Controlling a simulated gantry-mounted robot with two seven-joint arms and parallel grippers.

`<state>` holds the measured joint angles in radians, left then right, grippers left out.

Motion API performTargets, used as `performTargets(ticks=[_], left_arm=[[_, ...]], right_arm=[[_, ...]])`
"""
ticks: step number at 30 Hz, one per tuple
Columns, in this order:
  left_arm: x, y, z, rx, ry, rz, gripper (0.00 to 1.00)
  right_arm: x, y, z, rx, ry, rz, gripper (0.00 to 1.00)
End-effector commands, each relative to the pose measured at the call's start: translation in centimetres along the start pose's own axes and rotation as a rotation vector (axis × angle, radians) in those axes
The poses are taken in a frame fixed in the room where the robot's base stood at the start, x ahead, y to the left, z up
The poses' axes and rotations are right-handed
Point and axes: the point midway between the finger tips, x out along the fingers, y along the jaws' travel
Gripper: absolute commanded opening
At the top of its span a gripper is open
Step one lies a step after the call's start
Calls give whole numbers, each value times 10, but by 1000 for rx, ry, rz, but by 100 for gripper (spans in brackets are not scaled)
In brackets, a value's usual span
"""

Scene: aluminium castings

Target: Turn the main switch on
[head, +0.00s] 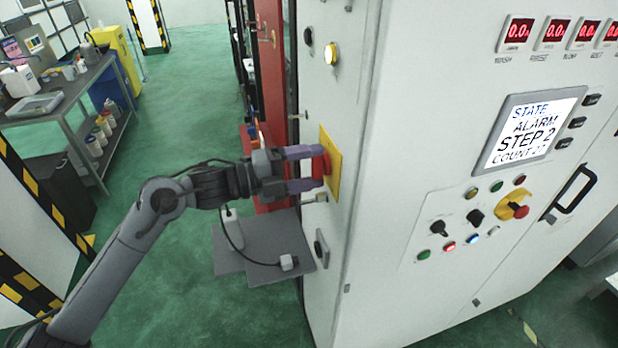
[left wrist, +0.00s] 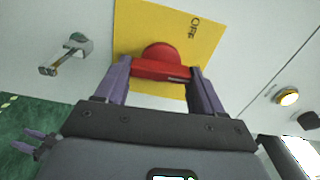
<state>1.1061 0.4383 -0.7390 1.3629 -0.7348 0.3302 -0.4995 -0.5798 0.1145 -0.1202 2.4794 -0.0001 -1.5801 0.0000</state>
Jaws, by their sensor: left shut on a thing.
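The main switch is a red rotary knob (head: 321,166) on a yellow plate (head: 332,150) on the cabinet's side face. In the left wrist view the red knob (left wrist: 160,62) has a grip bar, and the yellow plate (left wrist: 205,28) bears the word "OFF". My left gripper (head: 318,169) has its purple fingers on either side of the knob and is shut on it; it also shows in the left wrist view (left wrist: 160,85). The knob's pointer position is hard to make out.
The white cabinet (head: 400,150) has a screen (head: 527,130) reading "STATE ALARM STEP 2" and a panel with an emergency stop (head: 518,210). A door handle (left wrist: 68,52) sticks out near the plate. A grey shelf (head: 262,250) is below my left arm. A workbench (head: 70,95) stands far left.

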Motion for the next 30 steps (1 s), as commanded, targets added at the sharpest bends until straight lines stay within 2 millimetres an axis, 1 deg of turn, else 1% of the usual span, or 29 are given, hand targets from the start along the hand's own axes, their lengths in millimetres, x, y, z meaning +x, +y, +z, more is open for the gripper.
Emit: performTargets(ticks=[1, 6, 21, 22, 26, 27, 30], left_arm=[[0, 3, 1, 21, -2, 1, 38], [0, 2, 1, 64, -2, 1, 38], [0, 0, 1, 82, -2, 1, 38], [0, 0, 1, 82, -2, 1, 71], [0, 0, 0, 82, -1, 1, 91], [0, 0, 0, 82, -1, 1, 94], [0, 0, 0, 81, -1, 1, 94]], right_arm=[[5, 0, 2, 0, 0, 0, 43], [10, 0, 3, 0, 0, 0, 43], [11, 2, 4, -9, -1, 8, 43], [11, 2, 4, -9, -1, 8, 43], [11, 2, 4, -9, -1, 7, 43], [11, 2, 4, -9, -1, 7, 43], [11, 2, 4, -9, -1, 7, 43]])
